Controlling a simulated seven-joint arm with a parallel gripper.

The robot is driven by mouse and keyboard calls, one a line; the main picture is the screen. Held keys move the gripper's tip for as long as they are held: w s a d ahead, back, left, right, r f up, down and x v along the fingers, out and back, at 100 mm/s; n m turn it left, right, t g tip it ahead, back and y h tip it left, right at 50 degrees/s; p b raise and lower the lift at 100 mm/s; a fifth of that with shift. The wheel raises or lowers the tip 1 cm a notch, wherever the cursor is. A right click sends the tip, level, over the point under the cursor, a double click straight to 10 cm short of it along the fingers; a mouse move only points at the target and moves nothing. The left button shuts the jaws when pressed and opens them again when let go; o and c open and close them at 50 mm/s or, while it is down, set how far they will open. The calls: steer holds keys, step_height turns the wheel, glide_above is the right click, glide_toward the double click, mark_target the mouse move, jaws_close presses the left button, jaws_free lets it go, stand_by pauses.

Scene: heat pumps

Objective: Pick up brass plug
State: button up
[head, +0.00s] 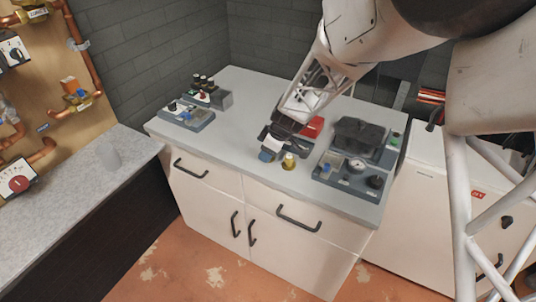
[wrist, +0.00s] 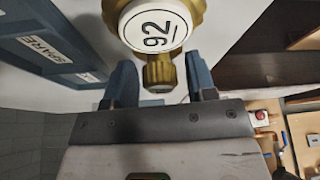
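The brass plug (head: 289,161) stands on the grey worktop near its front edge, just right of my gripper in the head view. In the wrist view a brass piece (wrist: 160,72), which looks like this plug, carries a round white face marked "92". My gripper (head: 274,154) is low over the worktop. In the wrist view its two blue-grey fingers (wrist: 159,80) are apart, with the narrow brass end between them and visible gaps on both sides. I see no finger touching it. The worktop under it is partly hidden.
A blue-grey tray (head: 328,174) with a gauge and knobs stands right of the plug. A tray with the label "SPARE" (wrist: 62,50) is close to the left finger in the wrist view. A red item (head: 313,127) lies behind my gripper. The worktop's left middle (head: 232,135) is clear.

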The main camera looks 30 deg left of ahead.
steer(key=c, duration=0.8)
steer(key=shift+r, duration=0.15)
steer(key=shift+r, duration=1.5)
steer(key=shift+s+d+r, duration=0.2)
steer(key=s+d, duration=0.3)
steer(key=s+d+r, duration=0.1)
steer(key=s+d, duration=0.6)
steer(key=s, duration=0.1)
steer(key=shift+s+d+r, duration=0.15)
steer(key=shift+d, duration=0.1)
